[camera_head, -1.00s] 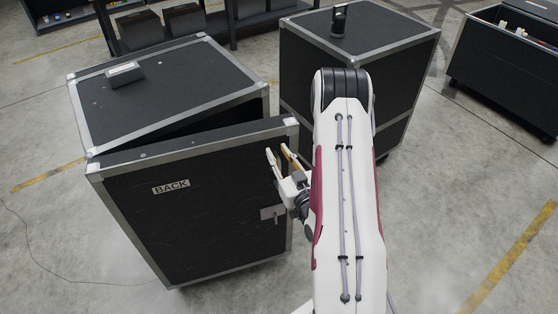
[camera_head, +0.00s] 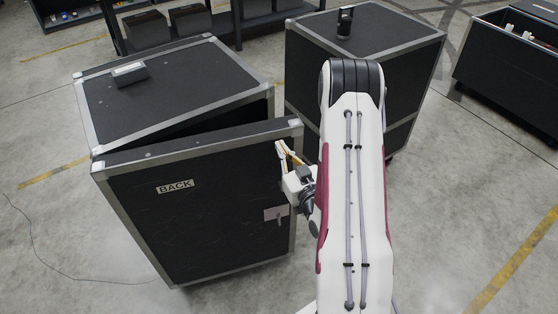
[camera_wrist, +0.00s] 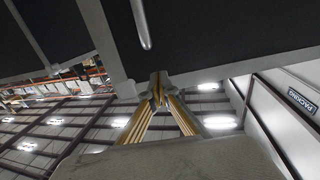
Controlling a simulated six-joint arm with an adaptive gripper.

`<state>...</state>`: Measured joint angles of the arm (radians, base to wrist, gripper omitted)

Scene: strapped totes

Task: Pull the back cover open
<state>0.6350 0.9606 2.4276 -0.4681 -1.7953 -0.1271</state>
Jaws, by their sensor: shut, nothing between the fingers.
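The back cover (camera_head: 190,215) is a dark panel with a metal frame and a "BACK" label, on the front of the black case (camera_head: 180,85). It stands ajar, with a dark gap between its top edge and the case that is wider at the right. A latch plate (camera_head: 275,213) is low on its right side. My gripper (camera_head: 281,148) is at the cover's upper right edge. In the wrist view my gripper (camera_wrist: 158,88) is shut and empty, its tips at or very near the metal edging (camera_wrist: 115,75); I cannot tell whether they touch.
A small grey box (camera_head: 128,74) lies on the case top. A second black case (camera_head: 365,70) stands behind my arm, with a small dark device (camera_head: 345,21) on top. An open bin (camera_head: 510,65) is at the far right. The floor in front is mostly clear.

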